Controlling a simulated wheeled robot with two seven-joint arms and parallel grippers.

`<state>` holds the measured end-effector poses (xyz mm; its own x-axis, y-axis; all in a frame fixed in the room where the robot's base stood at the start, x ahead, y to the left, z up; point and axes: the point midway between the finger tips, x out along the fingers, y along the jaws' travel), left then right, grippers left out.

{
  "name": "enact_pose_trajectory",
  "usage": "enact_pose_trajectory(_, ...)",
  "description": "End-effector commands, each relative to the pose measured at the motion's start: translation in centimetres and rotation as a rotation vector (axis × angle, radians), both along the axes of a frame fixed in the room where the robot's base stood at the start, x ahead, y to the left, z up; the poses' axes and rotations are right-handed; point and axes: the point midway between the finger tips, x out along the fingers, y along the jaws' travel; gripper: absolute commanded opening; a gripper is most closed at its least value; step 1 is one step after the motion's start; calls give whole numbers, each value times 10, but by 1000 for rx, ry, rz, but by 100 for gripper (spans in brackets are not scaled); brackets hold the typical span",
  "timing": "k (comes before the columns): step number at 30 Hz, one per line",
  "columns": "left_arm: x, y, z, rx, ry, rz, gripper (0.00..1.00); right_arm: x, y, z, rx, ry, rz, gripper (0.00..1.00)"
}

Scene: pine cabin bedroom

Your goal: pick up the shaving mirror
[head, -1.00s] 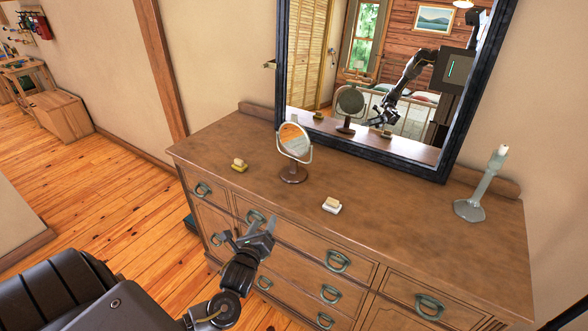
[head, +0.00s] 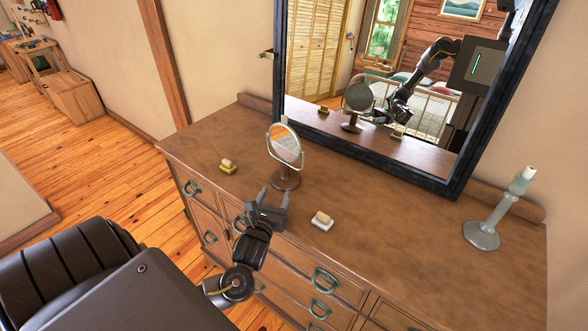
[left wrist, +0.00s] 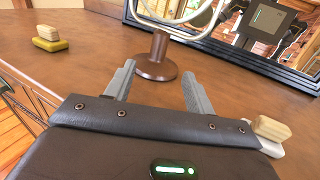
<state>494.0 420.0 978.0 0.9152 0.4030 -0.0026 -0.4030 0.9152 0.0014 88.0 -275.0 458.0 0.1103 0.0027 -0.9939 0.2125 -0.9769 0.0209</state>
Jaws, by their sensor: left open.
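The shaving mirror (head: 285,150) stands upright on the dresser top, a round tilting mirror in a pale metal frame on a brown stem and round base. In the left wrist view its brown stem and base (left wrist: 157,60) show just beyond the fingertips, and the top of the mirror is cut off. My left gripper (head: 273,192) is open and empty, at the dresser's front edge on the near side of the base. In the left wrist view the two grey fingers (left wrist: 158,78) point toward the stem, with the stem between their lines but apart from them. My right gripper is not in view.
A yellow soap dish with a soap bar (head: 228,166) is left of the mirror. A white dish with soap (head: 321,220) is close to the right of my left gripper. A large black-framed wall mirror (head: 455,170) stands behind. A candlestick (head: 485,230) is at the right.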

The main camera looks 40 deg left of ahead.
Motion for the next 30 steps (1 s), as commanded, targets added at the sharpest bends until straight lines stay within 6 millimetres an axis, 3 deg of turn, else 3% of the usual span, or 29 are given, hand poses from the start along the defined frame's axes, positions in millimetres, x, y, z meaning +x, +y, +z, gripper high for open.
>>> enact_pose_trajectory(5, 3, 3, 0, 2, 1, 2, 54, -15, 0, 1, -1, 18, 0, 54)
enact_pose_trajectory(11, 31, 15, 2, 4, -1, 3, 54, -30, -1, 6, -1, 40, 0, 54)
enact_pose_trajectory(15, 45, 21, 1, 2, 1, 2, 54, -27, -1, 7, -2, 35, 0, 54)
enact_pose_trajectory(23, 54, 23, 0, 1, 0, 0, 54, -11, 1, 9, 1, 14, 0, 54)
enact_pose_trajectory(30, 86, 38, 1, 1, 0, 0, 54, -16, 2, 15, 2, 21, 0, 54)
